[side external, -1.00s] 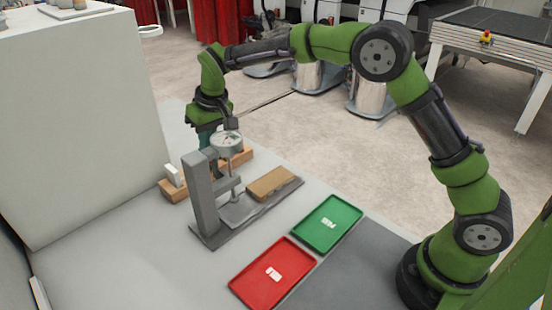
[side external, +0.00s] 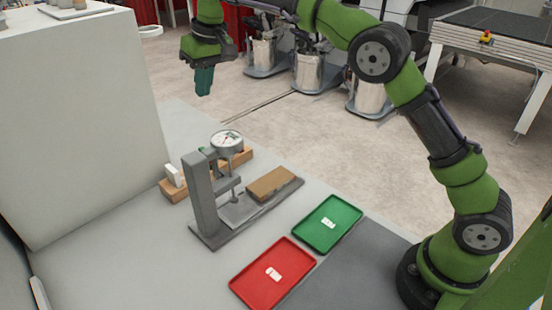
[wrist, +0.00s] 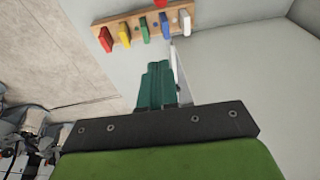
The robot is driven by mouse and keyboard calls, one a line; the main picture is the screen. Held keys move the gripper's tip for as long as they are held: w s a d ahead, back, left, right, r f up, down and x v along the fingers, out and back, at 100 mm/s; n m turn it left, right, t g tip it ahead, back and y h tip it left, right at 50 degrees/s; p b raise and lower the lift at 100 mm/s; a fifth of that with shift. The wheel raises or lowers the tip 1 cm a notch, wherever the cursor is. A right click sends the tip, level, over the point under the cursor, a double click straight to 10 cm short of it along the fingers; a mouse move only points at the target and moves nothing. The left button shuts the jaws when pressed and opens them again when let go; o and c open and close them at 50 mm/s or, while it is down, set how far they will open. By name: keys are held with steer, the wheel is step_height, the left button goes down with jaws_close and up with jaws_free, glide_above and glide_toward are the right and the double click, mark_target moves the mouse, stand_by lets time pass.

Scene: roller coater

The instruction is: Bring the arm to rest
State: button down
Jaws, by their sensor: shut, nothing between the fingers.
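My gripper (side external: 204,82) is raised in the air at the upper left of the side view, above and behind the gauge stand. Its green fingers point down, are shut and hold nothing. In the wrist view the closed fingers (wrist: 157,85) show in the middle, apart from the wooden rack above them in the picture.
A grey gauge stand (side external: 203,200) with a round dial (side external: 226,141) stands on the table, a wooden block (side external: 270,183) on its base. Red (side external: 262,285) and green (side external: 342,213) trays lie nearby. The wooden rack (wrist: 126,32) holds several coloured pieces. A white cabinet (side external: 75,130) stands left.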

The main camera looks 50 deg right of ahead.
steer(key=s+d+f+m+t, duration=0.1)
steer(key=s+d, duration=0.2)
steer(key=s, duration=0.7)
steer(key=s+d+f+m+t, duration=0.1)
steer(key=s+d+t, duration=0.1)
steer(key=s, duration=0.9)
steer(key=s+d+f+m+t, duration=0.1)
steer(key=s+d, duration=0.3)
steer(key=s, duration=0.7)
steer(key=shift+s+f+m+y, duration=0.15)
steer(key=shift+f+m+y, duration=0.2)
steer(key=shift+m, duration=0.25)
